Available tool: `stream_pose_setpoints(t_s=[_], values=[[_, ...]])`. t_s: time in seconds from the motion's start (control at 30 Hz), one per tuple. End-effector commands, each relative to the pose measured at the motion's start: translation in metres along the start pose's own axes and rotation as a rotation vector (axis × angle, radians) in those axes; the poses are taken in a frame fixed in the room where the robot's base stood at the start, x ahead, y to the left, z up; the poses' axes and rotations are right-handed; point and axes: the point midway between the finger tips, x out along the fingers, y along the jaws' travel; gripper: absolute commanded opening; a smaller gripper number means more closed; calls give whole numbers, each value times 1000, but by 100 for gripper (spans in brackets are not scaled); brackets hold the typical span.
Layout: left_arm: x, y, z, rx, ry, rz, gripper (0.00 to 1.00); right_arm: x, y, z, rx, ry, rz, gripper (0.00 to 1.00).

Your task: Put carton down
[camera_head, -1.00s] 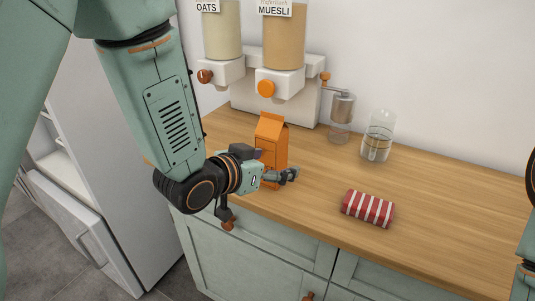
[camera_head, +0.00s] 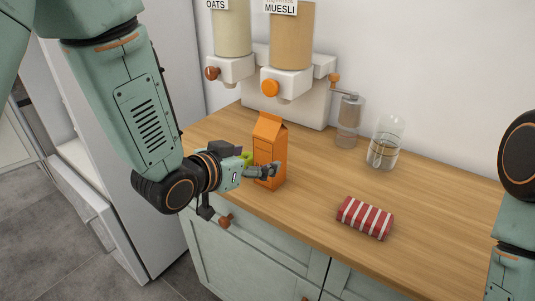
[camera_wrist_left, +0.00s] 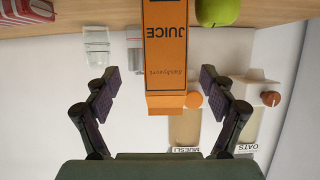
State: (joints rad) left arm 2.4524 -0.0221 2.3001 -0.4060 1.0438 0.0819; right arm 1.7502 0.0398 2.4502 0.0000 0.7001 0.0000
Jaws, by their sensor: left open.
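The orange juice carton (camera_head: 268,148) stands upright on the wooden counter, below the muesli dispenser. In the left wrist view the carton (camera_wrist_left: 166,55) appears upside down, between and beyond the two fingers. My left gripper (camera_head: 262,168) is beside the carton at its left and front, with one finger in front of the carton's lower part. In the wrist view my left gripper (camera_wrist_left: 159,95) is open, with a gap on each side of the carton. My right arm shows at the right edge of the head view; its gripper is out of frame.
A green apple (camera_wrist_left: 217,12) lies beside the carton. A red-striped packet (camera_head: 366,217) lies near the front edge. A grinder (camera_head: 349,120) and a glass jar (camera_head: 386,142) stand towards the wall, near the dispensers (camera_head: 290,50). The counter's middle (camera_head: 325,180) is clear.

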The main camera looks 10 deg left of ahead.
Motion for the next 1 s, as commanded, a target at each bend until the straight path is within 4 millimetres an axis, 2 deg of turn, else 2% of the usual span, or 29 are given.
stream_pose_setpoints(t_s=[0.17, 0.7, 1.0], values=[[10, 0, 1, 4, -1, 5, 83, 1, 0, 0, 0, 0, 0, 0], [75, -5, 2, 4, 0, 5, 83, 6, 0, 0, 0, 0, 0, 0], [80, -5, 1, 1, 0, 3, 83, 6, 0, 0, 0, 0, 0, 0]])
